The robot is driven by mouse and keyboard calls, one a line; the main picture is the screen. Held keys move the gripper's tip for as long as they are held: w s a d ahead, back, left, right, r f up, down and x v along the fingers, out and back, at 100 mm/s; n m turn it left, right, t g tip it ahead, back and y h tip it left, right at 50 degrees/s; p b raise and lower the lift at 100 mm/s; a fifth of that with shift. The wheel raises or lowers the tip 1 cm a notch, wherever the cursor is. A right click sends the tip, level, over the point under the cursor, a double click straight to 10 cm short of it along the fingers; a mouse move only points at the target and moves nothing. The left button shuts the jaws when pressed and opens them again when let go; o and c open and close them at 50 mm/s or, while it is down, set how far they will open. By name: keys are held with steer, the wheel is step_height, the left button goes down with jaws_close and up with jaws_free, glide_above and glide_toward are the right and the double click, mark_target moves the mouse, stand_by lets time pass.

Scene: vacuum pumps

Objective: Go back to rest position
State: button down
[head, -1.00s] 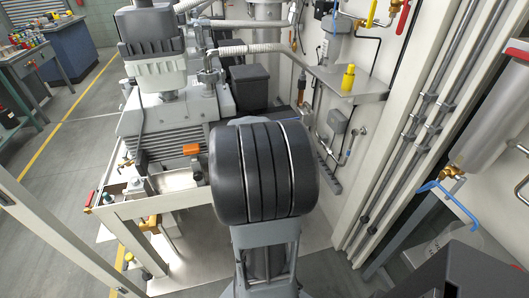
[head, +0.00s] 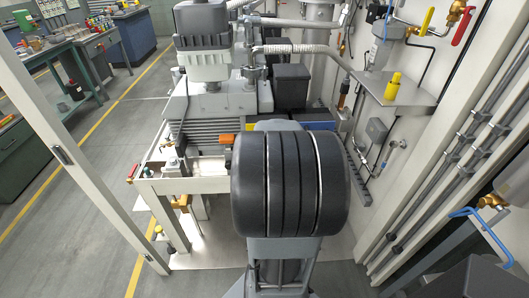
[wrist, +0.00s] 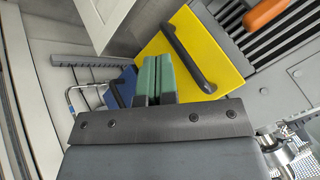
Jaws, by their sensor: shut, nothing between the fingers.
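My gripper shows in the wrist view (wrist: 157,64), where its two green fingers lie together, shut and empty. Beyond them, in the same view, is a yellow panel (wrist: 222,68) with a dark handle; I cannot tell whether the fingers touch it. In the head view my own dark, rounded arm part fills the middle and hides the gripper. Behind my arm stands the grey vacuum pump (head: 215,103) on a pale frame (head: 190,185).
A shelf (head: 415,108) with a yellow bottle (head: 392,87) juts from the wall at the right. A pale post (head: 60,140) stands at the left. Grey pipes (head: 470,140) run down the right side. Open floor (head: 110,215) lies at the left, with benches beyond.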

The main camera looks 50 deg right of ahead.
steer(key=s+a+r+p, duration=0.1)
steer(key=a+r+p, duration=0.1)
steer(key=a+r, duration=0.2)
step_height(320, 180, up, 2)
steer(key=shift+s+a+r+p, duration=0.15)
steer(key=shift+a+r+p, duration=0.1)
steer(key=shift+p, duration=0.1)
